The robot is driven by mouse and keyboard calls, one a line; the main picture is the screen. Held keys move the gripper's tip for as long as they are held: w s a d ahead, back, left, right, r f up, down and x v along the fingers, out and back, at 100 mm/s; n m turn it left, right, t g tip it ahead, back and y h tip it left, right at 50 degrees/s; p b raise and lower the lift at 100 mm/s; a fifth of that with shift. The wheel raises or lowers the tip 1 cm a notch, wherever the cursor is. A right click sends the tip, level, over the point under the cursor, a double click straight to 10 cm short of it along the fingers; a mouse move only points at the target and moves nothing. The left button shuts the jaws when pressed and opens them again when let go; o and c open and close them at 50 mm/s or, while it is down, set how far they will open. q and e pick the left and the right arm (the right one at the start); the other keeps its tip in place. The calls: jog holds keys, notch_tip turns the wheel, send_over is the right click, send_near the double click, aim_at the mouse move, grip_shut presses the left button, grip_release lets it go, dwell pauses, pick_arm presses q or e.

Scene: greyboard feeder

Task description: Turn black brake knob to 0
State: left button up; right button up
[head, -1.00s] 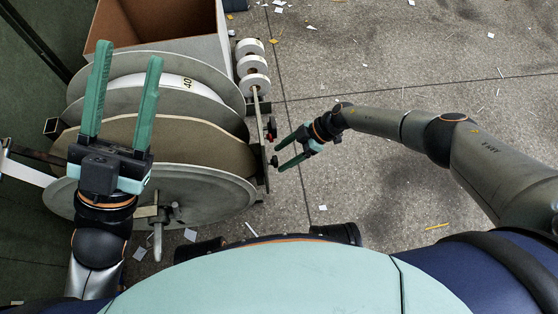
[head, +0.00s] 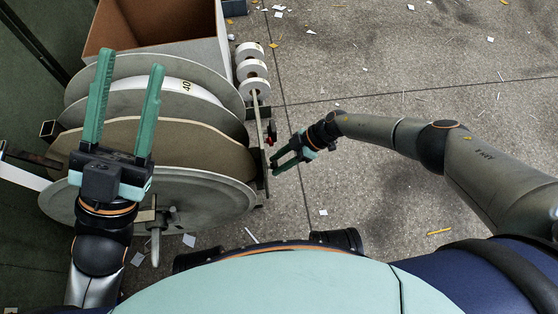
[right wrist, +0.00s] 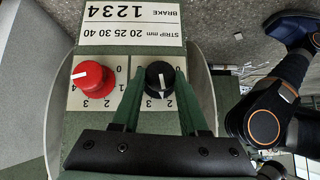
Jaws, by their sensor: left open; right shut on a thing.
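The black brake knob (right wrist: 158,76) is in the right wrist view, on the right half of a panel. Its white pointer line runs roughly up and down in the picture, its lower end toward the digits 3 and 2 below it. My right gripper (right wrist: 154,83) is shut on this knob, with a green finger on each side. In the head view, my right gripper (head: 273,164) is at the right side of the feeder; its fingers largely hide the knob there. My left gripper (head: 131,60) is open and empty above the big reels.
A red knob (right wrist: 88,77) sits left of the black one, and in the head view (head: 271,140) just beyond my right gripper. A white label plate (right wrist: 130,24) reads STRIP mm and BRAKE. Large grey reels (head: 190,195) stand at left. The floor at right is open.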

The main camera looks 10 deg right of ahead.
grip_shut()
jog(key=shift+s+f+n+t+p, duration=0.1)
jog(key=shift+s+n+t+p, duration=0.15)
jog(key=shift+n+t+p, duration=0.7)
jog(key=shift+s+n+t+p, duration=0.25)
jog(key=shift+n+t+p, duration=0.2)
jog(key=shift+t+p, duration=0.9)
jog(key=shift+t+b, duration=0.35)
jog(key=shift+t, duration=0.05)
jog(key=o, duration=0.9)
grip_release()
